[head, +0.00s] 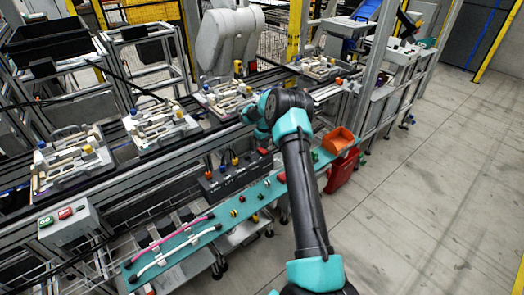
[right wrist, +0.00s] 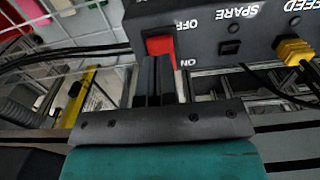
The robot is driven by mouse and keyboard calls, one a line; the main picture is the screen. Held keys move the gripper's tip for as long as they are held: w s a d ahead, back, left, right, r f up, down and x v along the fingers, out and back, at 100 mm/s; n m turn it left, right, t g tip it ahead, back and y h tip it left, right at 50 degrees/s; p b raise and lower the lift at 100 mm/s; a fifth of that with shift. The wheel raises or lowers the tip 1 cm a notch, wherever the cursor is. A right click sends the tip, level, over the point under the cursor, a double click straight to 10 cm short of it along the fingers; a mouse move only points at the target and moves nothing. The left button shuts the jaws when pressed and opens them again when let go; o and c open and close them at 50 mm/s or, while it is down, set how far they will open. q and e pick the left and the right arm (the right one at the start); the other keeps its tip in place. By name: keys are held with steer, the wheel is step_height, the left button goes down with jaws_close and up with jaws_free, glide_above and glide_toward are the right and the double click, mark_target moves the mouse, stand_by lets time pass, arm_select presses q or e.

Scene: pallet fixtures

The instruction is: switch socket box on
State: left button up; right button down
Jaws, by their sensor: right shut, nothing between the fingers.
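The socket box (head: 226,181) is a long black box on the near side of the conveyor, with several coloured plugs on top. In the right wrist view the socket box (right wrist: 225,28) shows upside-down labels OFF, ON, SPARE and FEED. Its red rocker switch (right wrist: 160,46) sits between OFF and ON; I cannot tell which side is pressed. My right gripper (right wrist: 157,62) is shut and empty, its fingertips at the switch's lower edge by the ON side; I cannot tell if they touch. In the head view my right wrist hides most of this gripper. My left gripper is out of view.
Pallet fixtures (head: 70,160) stand along the conveyor behind the box. A teal shelf (head: 200,232) with cables and small buttons runs in front. An orange bin (head: 339,140) is to the right, and a grey button box (head: 68,222) to the left. A yellow plug (right wrist: 295,50) is beside the switch.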

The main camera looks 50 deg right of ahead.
mark_target(217, 227)
steer(key=shift+r, duration=2.2)
